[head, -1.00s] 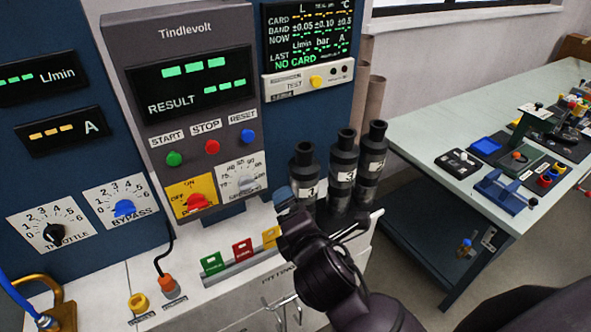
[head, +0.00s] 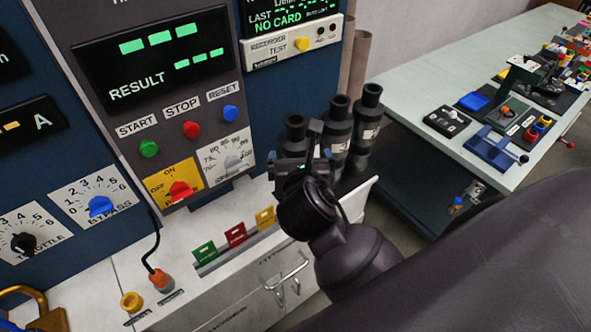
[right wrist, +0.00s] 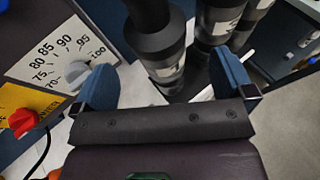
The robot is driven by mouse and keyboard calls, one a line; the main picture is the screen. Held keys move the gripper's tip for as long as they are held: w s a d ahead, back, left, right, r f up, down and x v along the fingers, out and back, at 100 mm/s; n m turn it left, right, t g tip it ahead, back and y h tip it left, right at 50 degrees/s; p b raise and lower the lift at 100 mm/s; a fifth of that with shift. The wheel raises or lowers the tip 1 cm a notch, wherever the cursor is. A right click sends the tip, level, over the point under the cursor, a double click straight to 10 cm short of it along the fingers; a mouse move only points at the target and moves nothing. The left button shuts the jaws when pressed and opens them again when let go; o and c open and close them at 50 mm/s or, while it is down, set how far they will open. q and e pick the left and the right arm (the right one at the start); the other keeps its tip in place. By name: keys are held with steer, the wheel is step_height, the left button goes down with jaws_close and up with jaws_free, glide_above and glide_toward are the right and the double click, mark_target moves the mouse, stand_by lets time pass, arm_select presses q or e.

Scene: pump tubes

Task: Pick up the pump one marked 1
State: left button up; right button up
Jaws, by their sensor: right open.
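The pump marked 1 (head: 294,128) is the leftmost of three dark upright tubes at the right end of the bench. Its label is hidden now behind my gripper; the upper end shows. My right gripper (head: 298,165) is in front of it in the head view. In the right wrist view the blue fingers of my right gripper (right wrist: 164,72) are open and apart. A dark tube (right wrist: 158,42), which appears to be the pump marked 1, stands upright between their lines, with nothing clamped. My left gripper is out of view.
Two more pumps, a middle tube (head: 338,112) and a right tube (head: 366,110), stand close to the right. The panel with a grey dial (head: 233,162) is to the left. Coloured cards (head: 236,234) stand in front. A side table (head: 420,95) is farther right.

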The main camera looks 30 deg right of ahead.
mark_target(295, 145)
steer(key=shift+a+f+x, duration=0.1)
steer(key=shift+a+x, duration=0.05)
steer(key=shift+x, duration=1.8)
steer(key=shift+a+f+x, duration=0.15)
steer(key=shift+x, duration=1.75)
steer(key=c, duration=1.6)
steer(key=shift+w+r, duration=0.1)
steer(key=shift+r, duration=0.15)
steer(key=shift+c, duration=0.6)
